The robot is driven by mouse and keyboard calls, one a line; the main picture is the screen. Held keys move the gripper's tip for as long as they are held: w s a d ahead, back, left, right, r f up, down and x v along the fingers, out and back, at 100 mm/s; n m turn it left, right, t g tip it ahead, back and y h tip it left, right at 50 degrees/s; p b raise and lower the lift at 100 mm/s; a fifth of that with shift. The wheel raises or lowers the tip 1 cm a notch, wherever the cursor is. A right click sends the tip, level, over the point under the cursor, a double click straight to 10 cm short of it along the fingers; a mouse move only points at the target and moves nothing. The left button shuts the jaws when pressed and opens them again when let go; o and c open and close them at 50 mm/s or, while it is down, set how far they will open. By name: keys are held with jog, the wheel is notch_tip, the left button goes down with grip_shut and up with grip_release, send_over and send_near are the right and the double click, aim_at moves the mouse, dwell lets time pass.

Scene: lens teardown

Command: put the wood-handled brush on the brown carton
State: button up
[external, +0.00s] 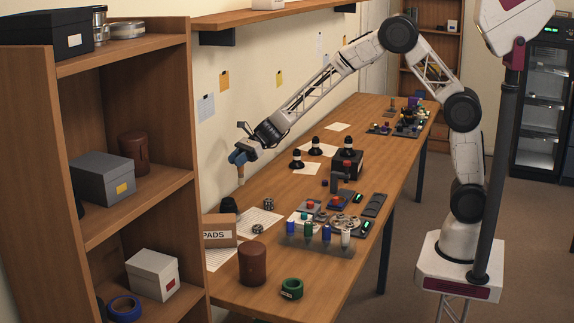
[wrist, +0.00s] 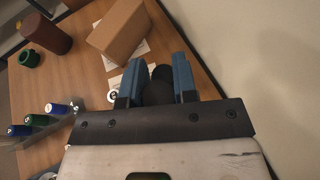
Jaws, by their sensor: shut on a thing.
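My gripper (external: 239,158) has blue fingers and is up in the air at the left of the bench, near the wall. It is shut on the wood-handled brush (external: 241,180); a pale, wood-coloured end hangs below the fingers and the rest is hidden. In the wrist view, dark shapes show between the blue fingers (wrist: 158,62); I cannot tell which belong to the brush. The brown carton (external: 219,232), marked PADS, stands on the bench below and slightly left of the gripper, apart from it. It also shows ahead of the fingers in the wrist view (wrist: 118,31).
A black rounded thing (external: 228,205) stands right behind the carton. A brown cylinder (external: 252,263) and green tape roll (external: 291,288) are in front. A rack of coloured bottles (external: 318,244) stands to the right. The wooden shelf unit (external: 196,160) rises at left.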

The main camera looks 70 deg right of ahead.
jog(key=s+a+r+n+g, duration=0.2)
jog(key=s+a, duration=0.6)
jog(key=a, duration=0.1)
jog(key=s+a+r+n+g, duration=0.1)
jog(key=s+a+n+g, duration=0.1)
jog(key=s+a, duration=0.6)
jog(key=shift+s+a+r+n+g+y, duration=0.3)
jog(key=shift+s+a+r+g+y, duration=0.15)
jog(key=shift+g, duration=0.25)
jog(key=shift+w, duration=0.15)
jog(key=w+a, duration=0.4)
jog(key=w, duration=0.3)
jog(key=w+a+f, duration=0.1)
jog(key=w+a, duration=0.2)
jog(key=w, duration=0.3)
jog(key=shift+w+a+f, duration=0.3)
jog(key=shift+w+a, duration=0.05)
jog(key=shift+a, duration=0.05)
jog(key=shift+f, duration=1.75)
jog(key=shift+f, duration=0.1)
jog(key=o, duration=0.9)
